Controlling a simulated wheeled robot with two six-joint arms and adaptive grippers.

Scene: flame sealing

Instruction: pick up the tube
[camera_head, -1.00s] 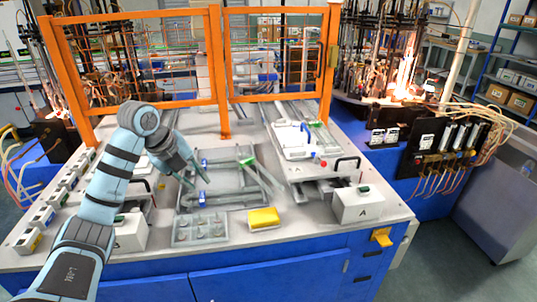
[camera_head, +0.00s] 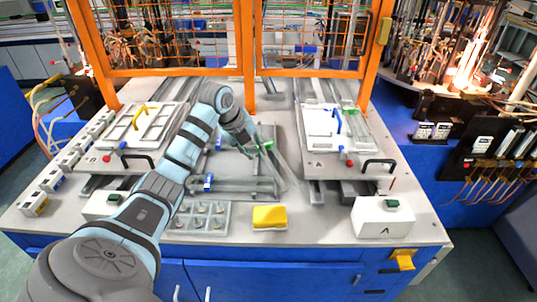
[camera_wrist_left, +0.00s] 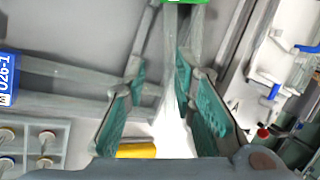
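A clear glass tube with a green label (camera_head: 280,168) lies slantwise over the grey frame in the middle of the table. In the left wrist view the tube (camera_wrist_left: 176,65) runs from its green label at the top edge down between my fingers. My left gripper (camera_head: 250,147) is over the tube's upper part, near the green label. In the left wrist view my left gripper (camera_wrist_left: 160,85) is open, its teal fingers apart, with the tube nearer the right finger. I cannot tell whether they touch. My right gripper is not in view.
Glass pieces with blue labels (camera_head: 208,183) lie on the frame to the left. A compartment tray (camera_head: 196,232) and a yellow block (camera_head: 269,216) are in front. A white box marked A (camera_head: 384,217) stands at right. An orange fence (camera_head: 249,60) closes off the back.

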